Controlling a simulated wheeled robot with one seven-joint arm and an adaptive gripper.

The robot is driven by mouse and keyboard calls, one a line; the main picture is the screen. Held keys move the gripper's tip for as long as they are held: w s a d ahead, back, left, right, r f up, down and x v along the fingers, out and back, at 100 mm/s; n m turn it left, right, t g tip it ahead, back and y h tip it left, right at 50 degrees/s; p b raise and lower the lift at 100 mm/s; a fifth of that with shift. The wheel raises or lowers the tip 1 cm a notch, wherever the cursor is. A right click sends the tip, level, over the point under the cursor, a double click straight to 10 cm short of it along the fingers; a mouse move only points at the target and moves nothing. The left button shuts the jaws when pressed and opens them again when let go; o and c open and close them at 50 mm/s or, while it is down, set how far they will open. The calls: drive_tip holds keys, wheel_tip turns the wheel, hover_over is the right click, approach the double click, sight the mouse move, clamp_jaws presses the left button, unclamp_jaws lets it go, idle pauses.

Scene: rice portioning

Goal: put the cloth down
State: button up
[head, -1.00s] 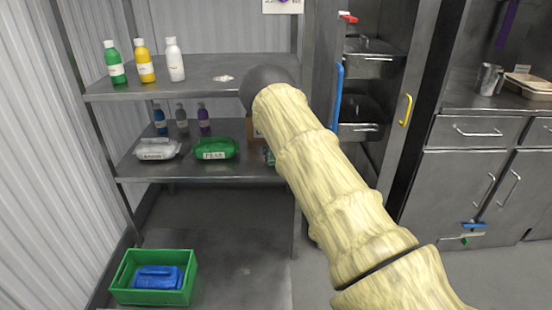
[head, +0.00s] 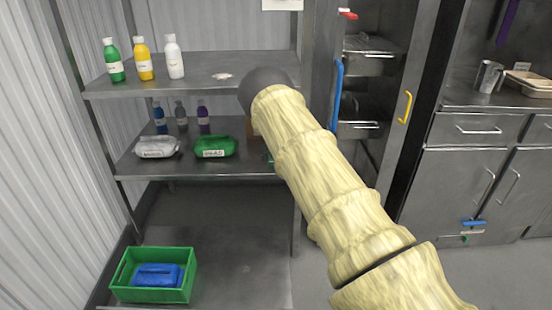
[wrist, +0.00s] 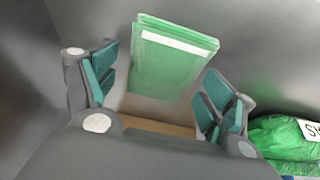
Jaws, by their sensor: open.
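A folded green cloth (wrist: 172,62) with a white stripe shows in the wrist view, just beyond and between my fingertips. It looks flat against grey metal; I cannot tell exactly what it rests on. My gripper (wrist: 158,92) is open, its teal finger pads spread wide on either side, with a gap to the cloth visible. In the head view my own arm hides the gripper and most of what is around it at the middle shelf's right end.
A green bag (wrist: 285,132) lies right of my gripper; in the head view it sits on the middle shelf (head: 240,168) beside a white bag (head: 157,147). Small bottles stand behind. A brown box edge (wrist: 158,126) is below my fingers. A green crate (head: 150,291) stands low left.

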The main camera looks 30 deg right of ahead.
drive_tip(key=v, duration=0.5)
drive_tip(key=shift+r, duration=0.1)
drive_tip(key=s+a, duration=0.6)
drive_tip(key=s, duration=0.4)
drive_tip(key=s+a+f+n+g, duration=0.1)
drive_tip(key=s+a+f, duration=0.4)
drive_tip(key=s+f, duration=0.35)
drive_tip(key=s+a+f+n+g, duration=0.1)
drive_tip(key=s+a+f, duration=0.5)
drive_tip(key=s, duration=0.4)
drive_tip(key=s+a+f+n, duration=0.1)
drive_tip(key=s+a+f, duration=0.3)
drive_tip(key=s+f, duration=0.45)
drive_tip(key=s+a+n, duration=0.1)
drive_tip(key=s+a, duration=0.4)
drive_tip(key=s, duration=0.4)
drive_tip(key=s+a+f+n+g+y, duration=0.1)
drive_tip(key=s+a, duration=0.3)
drive_tip(key=s, duration=0.5)
drive_tip(key=s+a+n+y, duration=0.1)
drive_tip(key=s+a, duration=0.4)
drive_tip(key=s, duration=0.4)
drive_tip(key=shift+s+a+f+g+p, duration=0.25)
drive_tip(key=shift+s+a+g+p, duration=0.1)
drive_tip(key=shift+a+g+p, duration=0.1)
drive_tip(key=shift+d, duration=0.1)
